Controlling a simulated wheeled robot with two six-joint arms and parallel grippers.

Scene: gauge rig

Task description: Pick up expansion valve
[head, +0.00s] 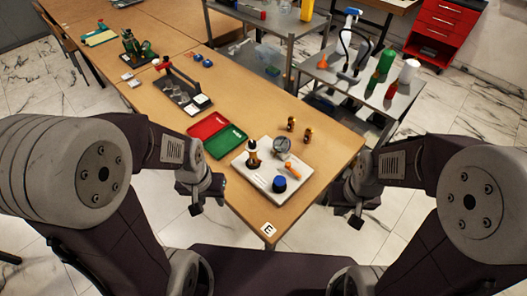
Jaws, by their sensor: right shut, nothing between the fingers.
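Two small brass-coloured fittings stand on the wooden table, one further back (291,124) and one nearer (308,136). Which thing is the expansion valve I cannot tell for sure at this size; the brass fittings look most like valve parts. A white tray (262,189) in front of them carries a round grey gauge (281,147), a black-and-orange part (253,154), a blue knob-like part (279,184) and an orange handle (292,169). My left gripper (207,202) is left of the tray, its opening unclear. My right gripper (356,216) is shut and empty, off the table's right edge.
A red bin (207,125) and a green bin (226,141) lie left of the tray. A toolbox-like rack (181,93) stands further back. A grey cart (366,88) with bottles is beyond the right edge. The table's right corner is clear.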

